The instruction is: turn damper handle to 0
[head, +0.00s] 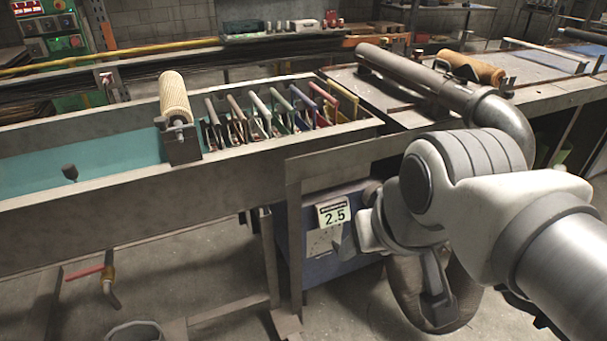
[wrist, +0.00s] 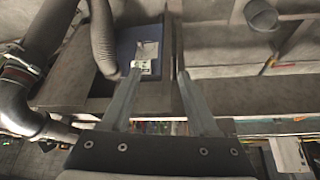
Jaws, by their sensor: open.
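A blue cabinet (head: 301,262) stands under the bench, with a white label (head: 333,213) reading 2.5 and a pale plate (head: 322,242) below it. The wrist view shows the cabinet (wrist: 127,42) upside down, with its label (wrist: 141,66) and the pale plate (wrist: 147,48). I cannot clearly make out a damper handle or its setting. My gripper (wrist: 160,71) is open and empty, its fingers pointing toward the cabinet. The left fingertip overlaps the label's edge in the wrist view; contact cannot be told.
A long trough (head: 130,205) with several coloured handles lies left. A metal pipe (head: 415,75) runs along the right bench into an elbow. A flexible hose (wrist: 104,40) hangs beside the cabinet. A red-handled valve (head: 108,273) and a bucket (head: 135,331) are lower left.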

